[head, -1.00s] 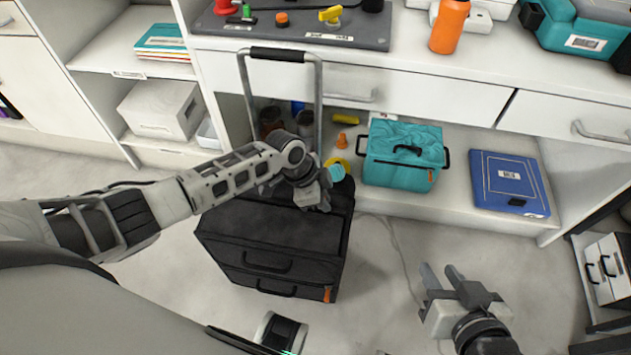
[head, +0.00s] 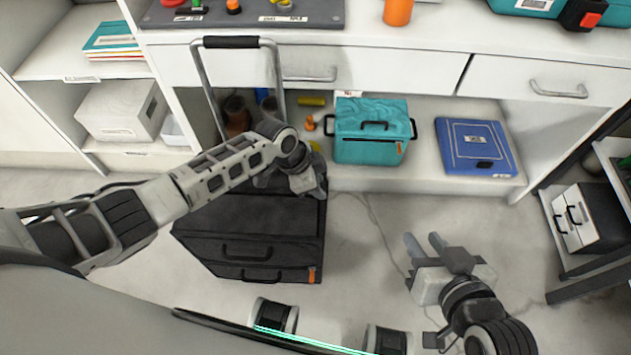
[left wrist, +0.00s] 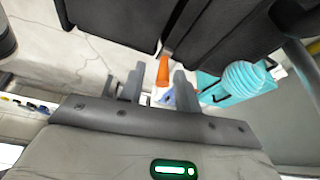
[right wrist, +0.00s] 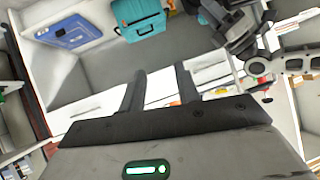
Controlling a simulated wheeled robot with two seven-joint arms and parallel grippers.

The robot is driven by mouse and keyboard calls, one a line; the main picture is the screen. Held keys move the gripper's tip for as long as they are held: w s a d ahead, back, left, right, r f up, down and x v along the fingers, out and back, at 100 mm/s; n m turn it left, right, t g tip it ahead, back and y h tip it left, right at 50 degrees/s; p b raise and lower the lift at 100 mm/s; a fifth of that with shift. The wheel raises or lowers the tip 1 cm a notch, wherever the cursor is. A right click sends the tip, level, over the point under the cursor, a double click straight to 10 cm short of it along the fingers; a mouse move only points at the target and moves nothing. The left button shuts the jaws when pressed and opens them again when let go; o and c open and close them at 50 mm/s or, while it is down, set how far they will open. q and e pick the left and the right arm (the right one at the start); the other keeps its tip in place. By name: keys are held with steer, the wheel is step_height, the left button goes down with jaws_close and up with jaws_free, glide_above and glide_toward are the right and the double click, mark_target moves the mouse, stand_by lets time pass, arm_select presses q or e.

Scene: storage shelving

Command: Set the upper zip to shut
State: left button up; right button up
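A black suitcase (head: 253,225) with a raised pull handle stands on the floor below the counter. An orange zip pull (head: 312,275) hangs at its lower right front. In the left wrist view, an orange tab (left wrist: 163,70), apparently a zip pull, shows at the edge of dark suitcase panels, between my left fingers. I cannot tell if they touch it. My left gripper (head: 320,188) is open at the suitcase's upper right edge; its arm hides part of the top. Whether the upper zip is shut is not visible. My right gripper (head: 424,243) is open and empty over the floor.
A teal bag (head: 371,146) and a blue case (head: 475,147) sit on the low shelf behind. A small drawer unit (head: 572,215) stands at the right. Floor right of the suitcase is clear.

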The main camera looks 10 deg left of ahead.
arm_select(q)
steer(key=shift+a, duration=0.1)
